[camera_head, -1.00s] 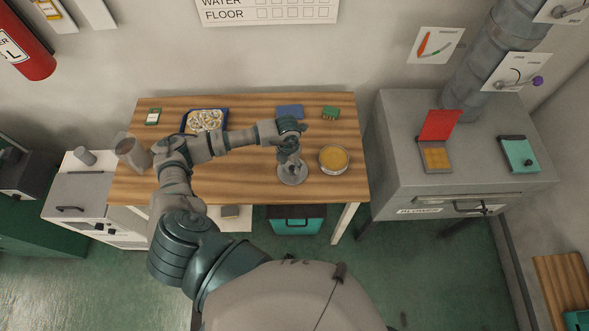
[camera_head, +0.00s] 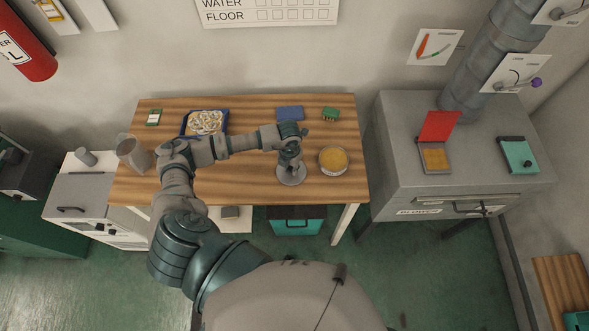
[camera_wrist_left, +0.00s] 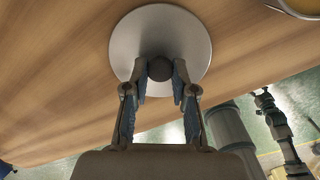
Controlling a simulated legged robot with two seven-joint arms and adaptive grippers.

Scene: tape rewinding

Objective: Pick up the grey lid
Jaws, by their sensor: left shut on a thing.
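The grey lid (camera_head: 292,175) is a round disc near the front right of the wooden table, just left of a round tin. In the left wrist view the lid (camera_wrist_left: 192,30) shows a dark round knob (camera_wrist_left: 160,68) at its middle. My left gripper (camera_head: 291,161) is above the lid, pointing down. In the left wrist view the left gripper (camera_wrist_left: 160,75) has its two fingers shut on the knob. The lid appears at table height; I cannot tell whether it touches the table. My right gripper does not show.
A round tin with yellow content (camera_head: 334,159) stands close right of the lid. A blue tray with pale rings (camera_head: 184,128), a blue item (camera_head: 290,113) and a green item (camera_head: 331,114) lie farther back.

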